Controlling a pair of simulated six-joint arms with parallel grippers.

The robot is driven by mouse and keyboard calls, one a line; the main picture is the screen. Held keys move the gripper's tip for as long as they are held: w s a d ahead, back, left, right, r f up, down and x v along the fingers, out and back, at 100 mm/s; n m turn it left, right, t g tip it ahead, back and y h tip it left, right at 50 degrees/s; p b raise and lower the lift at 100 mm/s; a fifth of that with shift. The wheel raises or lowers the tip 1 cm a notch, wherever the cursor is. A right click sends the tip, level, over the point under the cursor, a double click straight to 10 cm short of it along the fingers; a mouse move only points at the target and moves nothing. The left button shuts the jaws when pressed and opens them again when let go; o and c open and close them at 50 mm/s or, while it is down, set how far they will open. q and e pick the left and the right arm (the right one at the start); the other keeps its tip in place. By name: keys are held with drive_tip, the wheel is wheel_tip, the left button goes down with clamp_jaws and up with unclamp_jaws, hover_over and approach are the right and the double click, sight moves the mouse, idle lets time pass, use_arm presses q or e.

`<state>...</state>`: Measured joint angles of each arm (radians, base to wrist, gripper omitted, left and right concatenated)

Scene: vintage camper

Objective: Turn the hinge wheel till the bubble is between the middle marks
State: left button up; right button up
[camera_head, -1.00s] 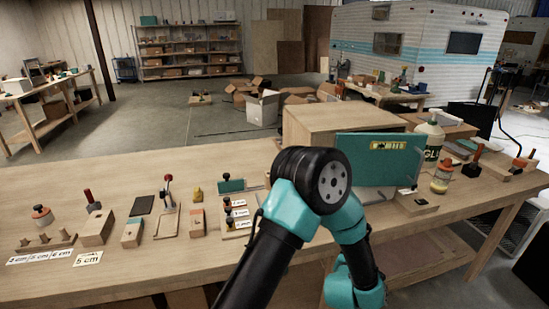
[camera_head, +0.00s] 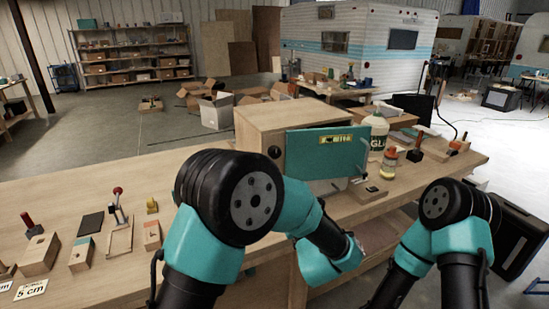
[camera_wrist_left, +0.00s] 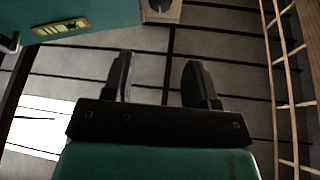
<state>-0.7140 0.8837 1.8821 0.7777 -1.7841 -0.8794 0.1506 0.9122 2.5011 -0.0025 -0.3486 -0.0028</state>
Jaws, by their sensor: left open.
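A teal panel (camera_head: 308,155) stands upright at the wooden cabinet's front, its yellow level strip (camera_head: 335,139) near the top. The strip also shows in the left wrist view (camera_wrist_left: 60,27). Its dark marks are too small for me to tell where the bubble is. A small wooden block with a dark round part (camera_head: 372,189) sits right of the panel; what looks like the same part is at the top edge of the left wrist view (camera_wrist_left: 158,6). I cannot tell if it is the hinge wheel. My left gripper (camera_wrist_left: 156,75) is open and empty, apart from the block. My right gripper is out of view.
The wooden cabinet (camera_head: 262,122) stands on the workbench (camera_head: 120,185). A glue bottle (camera_head: 374,135) and a small jar (camera_head: 388,164) stand right of the panel. Small wooden fixtures line the bench at left. Bare floor lies below my left gripper.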

sight(276, 155)
use_arm(q)
drive_tip(key=x, duration=1.7)
drive_tip(key=shift+w+a, duration=0.1)
drive_tip(key=shift+w, duration=0.05)
drive_tip(key=c, duration=0.6)
drive_tip(key=shift+c, duration=0.2)
